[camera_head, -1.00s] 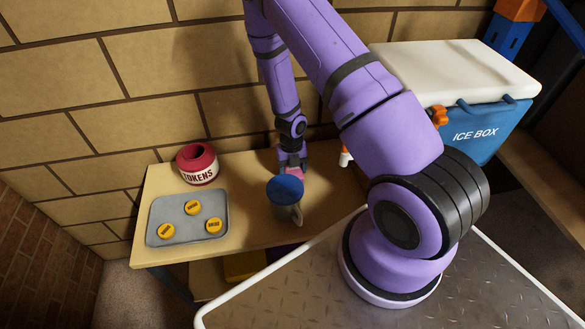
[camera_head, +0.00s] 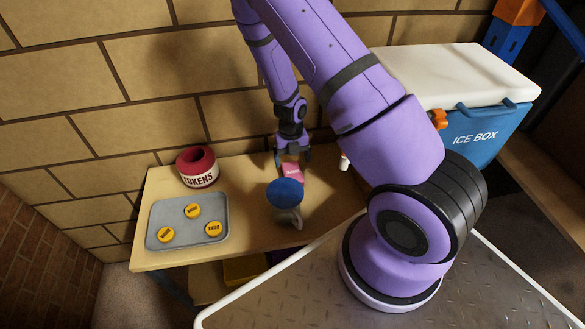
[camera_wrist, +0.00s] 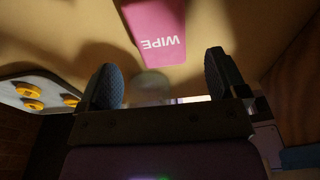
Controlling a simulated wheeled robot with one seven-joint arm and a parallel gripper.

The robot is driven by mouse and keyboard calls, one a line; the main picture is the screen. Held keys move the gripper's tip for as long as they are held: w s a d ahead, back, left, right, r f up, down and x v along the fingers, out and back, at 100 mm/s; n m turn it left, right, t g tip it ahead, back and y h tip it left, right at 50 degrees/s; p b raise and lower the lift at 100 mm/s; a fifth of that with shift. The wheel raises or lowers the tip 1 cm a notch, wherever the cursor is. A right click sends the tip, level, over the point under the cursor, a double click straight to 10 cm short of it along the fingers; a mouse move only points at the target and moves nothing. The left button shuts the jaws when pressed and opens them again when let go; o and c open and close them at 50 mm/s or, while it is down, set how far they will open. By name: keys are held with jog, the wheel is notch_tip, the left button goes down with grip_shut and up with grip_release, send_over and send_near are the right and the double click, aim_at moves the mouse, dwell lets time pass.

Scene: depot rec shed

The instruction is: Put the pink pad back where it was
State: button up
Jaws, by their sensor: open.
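The pink pad (camera_head: 292,170) is on the wooden table, just behind a blue-topped mug (camera_head: 285,193) that hides part of it. In the wrist view the pink pad (camera_wrist: 160,28) shows the word WIPE and lies beyond my fingertips. My gripper (camera_head: 292,156) is above and behind the pad at the back of the table. In the wrist view my gripper (camera_wrist: 162,82) has its two dark fingers spread wide, with the pad not clasped between them.
A red TOKENS pot (camera_head: 198,174) and a grey tray (camera_head: 165,212) with yellow tokens stand on the left of the table (camera_head: 245,235). A small white and red item (camera_head: 344,162) is at right. An ice box (camera_head: 480,135) stands further right.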

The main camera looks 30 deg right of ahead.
notch_tip(320, 180, up, 6)
jog(key=shift+w, duration=0.4)
jog(key=w+r+m+t, duration=0.3)
jog(key=w+r, duration=0.1)
jog(key=r, duration=0.2)
notch_tip(320, 180, up, 26)
jog(key=m+t+h, duration=0.4)
jog(key=m+t, duration=0.1)
jog(key=m, duration=1.1)
send_over(291, 168)
jog(key=d, duration=0.2)
jog(key=s+a+r+m+y, duration=0.1)
jog(key=s+a+r+m, duration=0.2)
jog(key=s, duration=0.4)
jog(key=s+a+r+m+g+y, duration=0.1)
jog(key=s+a+r+m, duration=0.1)
jog(key=s+m, duration=0.3)
jog(key=s+a+r+m+y, duration=0.1)
jog(key=s+a+r+m, duration=0.2)
jog(key=s, duration=0.8)
jog(key=shift+s+a+r+m, duration=0.15)
jog(key=shift+a+r+m, duration=0.2)
jog(key=shift+r+m, duration=0.55)
jog(key=shift+r, duration=0.2)
